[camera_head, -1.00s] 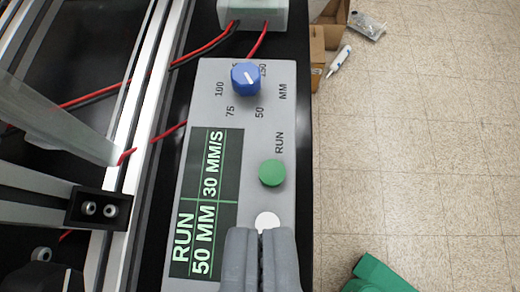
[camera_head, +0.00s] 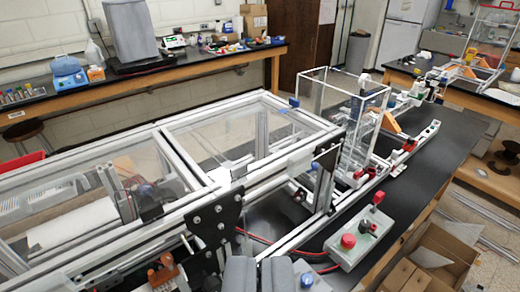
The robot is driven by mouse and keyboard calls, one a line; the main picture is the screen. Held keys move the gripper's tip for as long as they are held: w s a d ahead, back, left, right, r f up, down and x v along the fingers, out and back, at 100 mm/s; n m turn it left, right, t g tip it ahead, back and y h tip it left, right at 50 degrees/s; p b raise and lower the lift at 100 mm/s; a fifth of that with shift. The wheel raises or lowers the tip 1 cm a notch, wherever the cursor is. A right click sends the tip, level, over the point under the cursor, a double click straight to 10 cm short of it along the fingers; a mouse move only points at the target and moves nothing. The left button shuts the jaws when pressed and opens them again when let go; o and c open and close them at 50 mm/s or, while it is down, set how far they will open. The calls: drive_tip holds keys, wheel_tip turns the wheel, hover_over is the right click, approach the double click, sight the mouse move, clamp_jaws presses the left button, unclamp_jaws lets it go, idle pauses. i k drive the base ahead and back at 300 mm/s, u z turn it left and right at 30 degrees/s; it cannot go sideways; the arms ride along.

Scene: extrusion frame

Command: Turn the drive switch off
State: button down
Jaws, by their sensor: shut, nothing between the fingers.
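My gripper (camera_head: 259,264) is at the bottom edge, its two grey fingers side by side, shut and empty. A grey-green switch box (camera_head: 352,246) stands on the black bench to the right of my gripper and farther away. It carries a round red button (camera_head: 348,241) and a dark upright lever with a red tip (camera_head: 377,198). No label is readable, so I cannot tell for sure which is the drive switch or its setting. A blue knob (camera_head: 306,280) shows just right of my gripper; the rest of its panel is mostly cut off.
A clear-panelled aluminium extrusion frame (camera_head: 255,125) fills the left and middle. Red and black cables (camera_head: 285,247) run towards the switch box. A smaller clear enclosure (camera_head: 345,120) stands farther along the bench (camera_head: 445,150). Open cardboard boxes (camera_head: 430,262) lie on the floor at right.

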sight(364, 226)
drive_tip(key=u, duration=0.55)
drive_tip(key=k, duration=0.85)
drive_tip(key=z, duration=0.45)
drive_tip(key=i, duration=0.5)
drive_tip(key=u, duration=0.15)
